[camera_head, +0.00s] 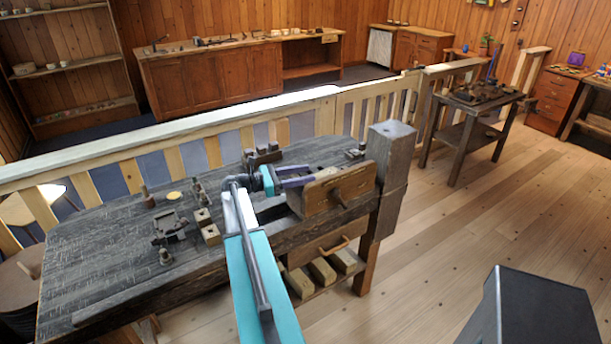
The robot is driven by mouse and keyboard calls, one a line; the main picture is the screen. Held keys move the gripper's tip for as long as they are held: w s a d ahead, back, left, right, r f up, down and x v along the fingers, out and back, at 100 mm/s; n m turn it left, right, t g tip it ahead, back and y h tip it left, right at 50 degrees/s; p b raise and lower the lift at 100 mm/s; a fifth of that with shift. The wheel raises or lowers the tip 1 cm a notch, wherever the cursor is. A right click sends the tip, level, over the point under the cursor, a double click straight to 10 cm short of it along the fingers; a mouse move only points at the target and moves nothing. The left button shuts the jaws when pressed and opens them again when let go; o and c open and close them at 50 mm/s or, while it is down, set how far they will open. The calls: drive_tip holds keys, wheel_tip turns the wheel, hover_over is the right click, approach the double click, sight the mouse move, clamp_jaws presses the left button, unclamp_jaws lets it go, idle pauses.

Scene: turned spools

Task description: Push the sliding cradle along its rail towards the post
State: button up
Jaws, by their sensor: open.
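My gripper (306,174) is above the dark workbench (105,235), its two dark purple fingers spread and pointing right. I see nothing between them. A dark notched block (262,155) stands just behind my gripper. A dark, low fixture (168,228) with raised parts is on the bench to the left of my arm. I cannot tell for sure which of these is the cradle, and no rail is clear. A short upright peg (147,197) stands farther left; I cannot tell whether it is the post. My teal arm covers part of the bench.
A brown wooden vise jaw (355,184) with a handle and a thick square timber (391,150) stand at the bench's right end. Small wooden blocks (208,228) sit left of my arm. A pale railing (180,137) runs behind. The left bench top is mostly clear.

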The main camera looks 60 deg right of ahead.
drive_tip(key=b+v, duration=0.3)
drive_tip(key=v, duration=0.9)
drive_tip(key=shift+w+a+b, duration=0.25)
drive_tip(key=shift+a+b, duration=0.05)
drive_tip(key=shift+a, duration=0.05)
